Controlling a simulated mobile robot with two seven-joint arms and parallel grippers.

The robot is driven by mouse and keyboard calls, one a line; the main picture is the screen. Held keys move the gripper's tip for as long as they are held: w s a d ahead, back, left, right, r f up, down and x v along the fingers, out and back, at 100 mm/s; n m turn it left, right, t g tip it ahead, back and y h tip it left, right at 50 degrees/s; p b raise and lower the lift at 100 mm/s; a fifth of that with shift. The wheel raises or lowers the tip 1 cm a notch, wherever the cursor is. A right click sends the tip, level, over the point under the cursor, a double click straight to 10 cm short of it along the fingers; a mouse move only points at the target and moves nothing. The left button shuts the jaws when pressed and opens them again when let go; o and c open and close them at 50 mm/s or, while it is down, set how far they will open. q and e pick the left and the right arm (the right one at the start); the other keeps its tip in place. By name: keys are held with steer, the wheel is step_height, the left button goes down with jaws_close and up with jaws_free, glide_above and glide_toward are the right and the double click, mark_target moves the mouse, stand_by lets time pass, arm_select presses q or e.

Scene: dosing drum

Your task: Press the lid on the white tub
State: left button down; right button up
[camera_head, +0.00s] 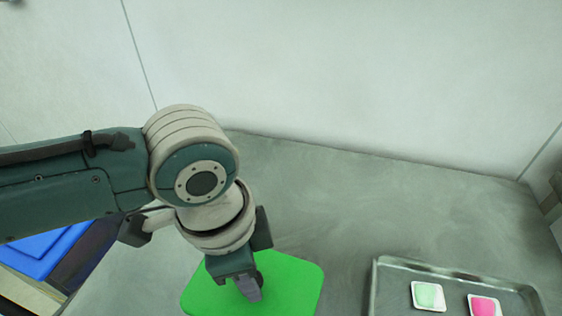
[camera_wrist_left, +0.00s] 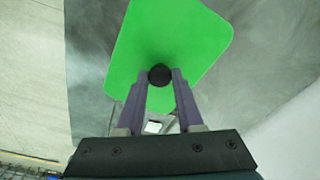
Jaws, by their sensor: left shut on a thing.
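My left gripper (camera_head: 248,288) reaches down over a green sheet with rounded corners. In the left wrist view its two fingers (camera_wrist_left: 160,78) are shut on a small dark round piece (camera_wrist_left: 160,74), which stands out against the green. What this piece belongs to cannot be told. No white tub can be made out for certain, and no separate lid shows clearly. A small pale object (camera_wrist_left: 153,127) shows between the fingers, too small to name. My right gripper is not in view.
The flat green sheet (camera_head: 295,285) is at the bottom middle, above or on the grey table (camera_head: 330,195). Blue items (camera_head: 45,250) are at left. The table's back middle is clear.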

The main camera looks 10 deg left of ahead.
arm_select(q)
steer(key=shift+c, duration=2.3)
jaws_free()
steer(key=shift+o, duration=0.3)
steer(key=o, duration=0.4)
steer(key=shift+r, duration=0.1)
step_height(320, 180, up, 7)
steer(key=p, duration=0.8)
